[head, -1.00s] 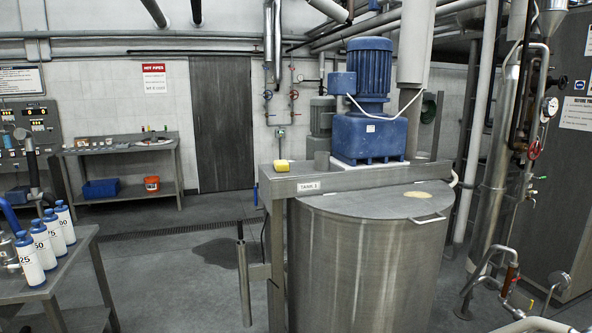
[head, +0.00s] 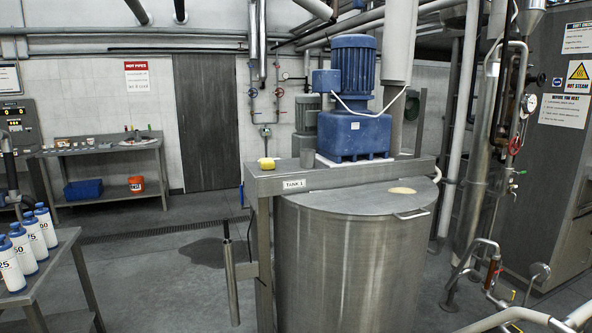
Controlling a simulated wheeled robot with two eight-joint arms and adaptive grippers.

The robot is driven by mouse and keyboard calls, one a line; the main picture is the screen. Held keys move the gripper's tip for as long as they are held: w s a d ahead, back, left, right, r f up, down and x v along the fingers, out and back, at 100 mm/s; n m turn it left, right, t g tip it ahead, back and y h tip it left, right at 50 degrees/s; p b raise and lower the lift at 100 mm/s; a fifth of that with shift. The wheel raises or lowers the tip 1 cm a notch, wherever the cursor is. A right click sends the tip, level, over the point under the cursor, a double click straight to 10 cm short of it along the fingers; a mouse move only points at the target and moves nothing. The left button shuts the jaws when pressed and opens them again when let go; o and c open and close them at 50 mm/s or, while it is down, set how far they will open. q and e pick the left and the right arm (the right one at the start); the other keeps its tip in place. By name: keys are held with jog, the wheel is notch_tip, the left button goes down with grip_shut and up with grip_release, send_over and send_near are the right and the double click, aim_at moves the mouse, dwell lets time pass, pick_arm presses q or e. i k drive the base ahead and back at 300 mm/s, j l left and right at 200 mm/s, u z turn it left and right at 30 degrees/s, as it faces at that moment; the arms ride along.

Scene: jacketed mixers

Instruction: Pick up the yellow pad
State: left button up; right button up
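Neither of my grippers shows in the head view.
A metal table with several white and blue bottles (head: 32,238) stands at the left front. A workbench (head: 105,149) is at the back wall. Pipes and a valve line (head: 490,270) are at the right. Floor (head: 165,280) between the left table and the tank is clear.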

aim_at(265, 164)
jog(key=i+j+z, duration=0.15)
jog(key=i+j, duration=0.25)
jog(key=i+j+z, duration=0.2)
jog(key=i+j, duration=0.15)
jog(key=i+j+z, duration=0.15)
jog(key=i+j, duration=0.2)
jog(key=j, duration=0.15)
jog(key=i+j+z, duration=0.15)
jog(key=i+j, duration=0.15)
jog(key=j, duration=0.25)
